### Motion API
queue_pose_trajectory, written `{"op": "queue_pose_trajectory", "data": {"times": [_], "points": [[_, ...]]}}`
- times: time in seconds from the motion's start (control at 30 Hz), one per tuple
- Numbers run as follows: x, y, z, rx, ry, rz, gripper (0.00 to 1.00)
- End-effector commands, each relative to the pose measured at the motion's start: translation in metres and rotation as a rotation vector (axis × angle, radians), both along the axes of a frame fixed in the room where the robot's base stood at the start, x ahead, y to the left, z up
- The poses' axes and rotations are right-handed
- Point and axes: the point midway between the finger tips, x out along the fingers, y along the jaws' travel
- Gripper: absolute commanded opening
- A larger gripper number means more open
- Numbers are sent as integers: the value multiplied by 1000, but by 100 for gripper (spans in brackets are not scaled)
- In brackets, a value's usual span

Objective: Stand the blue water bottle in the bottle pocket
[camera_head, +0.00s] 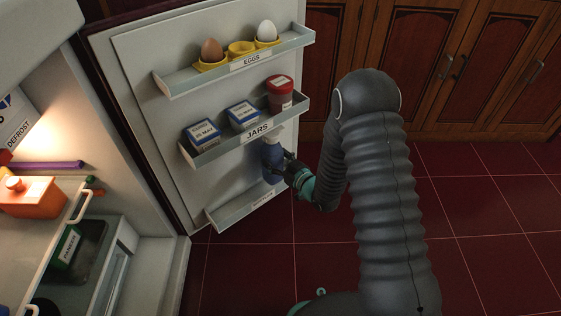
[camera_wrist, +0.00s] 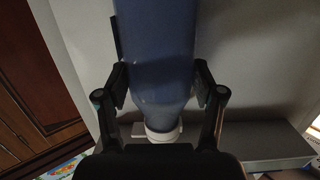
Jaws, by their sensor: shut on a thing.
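The blue water bottle (camera_head: 272,163) is upright in front of the open fridge door, just below the JARS shelf. My gripper (camera_head: 284,168) is shut on it from the right. In the wrist view the bottle (camera_wrist: 155,55) stands between both fingers of my gripper (camera_wrist: 160,88), with its white cap (camera_wrist: 163,135) toward the bottom of the picture. The bottle pocket (camera_head: 245,208) is the lowest door shelf, with a label on its front. The bottle's base appears above the right part of this pocket. I cannot tell whether it is inside the rim or touching the floor of the pocket.
The JARS shelf (camera_head: 225,140) is close above the bottle and holds two blue-and-white boxes and a red-lidded jar (camera_head: 280,93). The EGGS shelf (camera_head: 235,62) is higher. The fridge interior is at left. The left part of the pocket looks empty.

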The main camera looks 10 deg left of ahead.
Motion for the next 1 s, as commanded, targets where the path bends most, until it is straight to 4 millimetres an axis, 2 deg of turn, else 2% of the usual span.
{"op": "queue_pose_trajectory", "data": {"times": [0.2, 0.3, 1.0], "points": [[9, 12, 3, 2, -4, 0, 1], [9, 11, -9, 2, -3, -1, 1], [9, 11, -52, 3, -3, 0, 1]]}}
